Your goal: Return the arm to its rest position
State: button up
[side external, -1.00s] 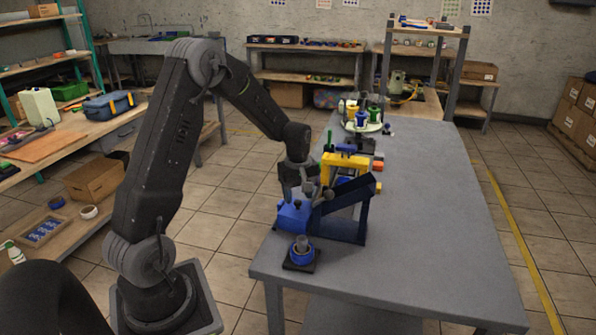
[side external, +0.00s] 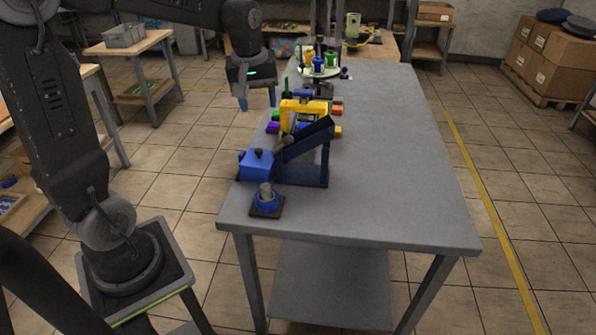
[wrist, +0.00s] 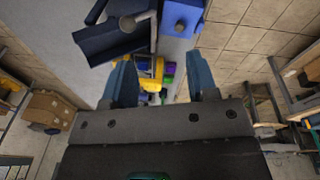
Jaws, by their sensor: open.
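My gripper (side external: 257,98) hangs from the raised arm at the left edge of the grey table, pointing down, above table height. In the wrist view my gripper (wrist: 163,80) shows two blue fingers spread apart with nothing between them. On the table stand a blue press-like fixture (side external: 300,160) with a sloping dark tray, a blue block (side external: 256,164) on its left, and a yellow frame (side external: 303,108) behind it. My gripper is apart from all of these. In the wrist view the yellow frame (wrist: 150,68) and blue block (wrist: 181,18) lie below and beyond the fingers.
A small blue cup (side external: 267,202) on a black base sits near the table's front left corner. A round stand with coloured pots (side external: 320,68) is farther back. The right half of the grey table (side external: 400,160) is clear. Cardboard boxes (side external: 548,62) stand at the far right.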

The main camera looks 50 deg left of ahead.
jog(key=s+d+r+m+t, duration=0.2)
jog(key=s+d+m+t, duration=0.2)
jog(key=s+d+m, duration=0.7)
jog(key=s+d, duration=0.2)
jog(key=s, duration=0.2)
jog(key=shift+d+m+h, duration=0.3)
jog(key=shift+d+m, duration=0.05)
jog(key=shift+m, duration=0.05)
